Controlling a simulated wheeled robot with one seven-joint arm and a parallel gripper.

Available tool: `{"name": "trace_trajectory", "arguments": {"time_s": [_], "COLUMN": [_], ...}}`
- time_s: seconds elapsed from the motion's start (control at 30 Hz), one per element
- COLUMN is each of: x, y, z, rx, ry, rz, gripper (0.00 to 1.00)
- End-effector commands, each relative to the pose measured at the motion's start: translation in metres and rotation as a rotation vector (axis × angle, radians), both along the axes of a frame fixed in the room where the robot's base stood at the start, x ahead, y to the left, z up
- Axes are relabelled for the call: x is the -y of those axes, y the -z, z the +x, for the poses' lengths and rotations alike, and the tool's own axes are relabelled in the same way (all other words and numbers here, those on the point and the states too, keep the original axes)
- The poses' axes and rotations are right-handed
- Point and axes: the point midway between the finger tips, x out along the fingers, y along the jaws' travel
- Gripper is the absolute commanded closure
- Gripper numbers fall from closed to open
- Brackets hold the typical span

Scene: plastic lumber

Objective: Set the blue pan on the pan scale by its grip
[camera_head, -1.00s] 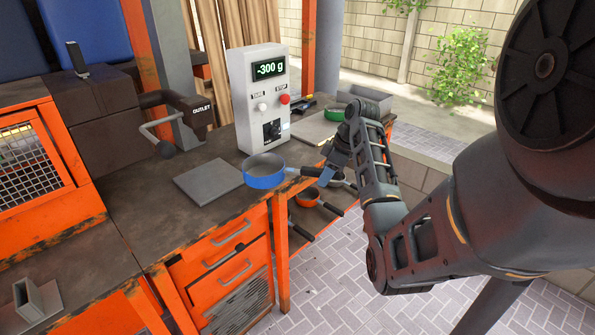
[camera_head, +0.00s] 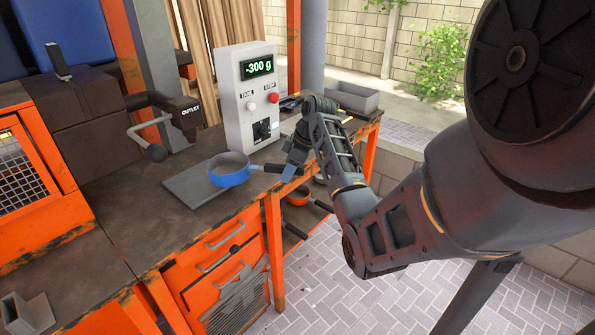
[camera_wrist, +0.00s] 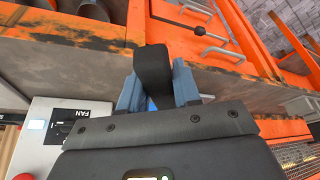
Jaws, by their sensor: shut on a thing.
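The blue pan (camera_head: 229,178) is level, over the right part of the flat grey plate of the pan scale (camera_head: 186,189) in the head view. I cannot tell whether it touches the plate. My gripper (camera_head: 288,171) is to the right of the pan, shut on its dark grip (camera_head: 262,168). In the wrist view, the black grip (camera_wrist: 153,70) stands between the two blue-grey fingers of my gripper (camera_wrist: 156,88). The pan's bowl is nearly all hidden there.
A white control box (camera_head: 246,100) reads -300 g, just behind the pan. The outlet pipe (camera_head: 155,125) with its lever is at the left. An orange pan (camera_head: 298,196) is on a lower shelf. A grey tray (camera_head: 352,98) stands at the back right.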

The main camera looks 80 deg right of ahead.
Motion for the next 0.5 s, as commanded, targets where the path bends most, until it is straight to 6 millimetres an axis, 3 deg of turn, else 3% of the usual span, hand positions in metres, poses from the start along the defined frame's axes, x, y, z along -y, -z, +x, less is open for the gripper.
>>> {"name": "trace_trajectory", "arguments": {"time_s": [0.5], "x": [0.002], "y": [0.003], "z": [0.048], "rx": [0.001], "ry": [-0.003], "rz": [-0.002], "gripper": [1.0]}}
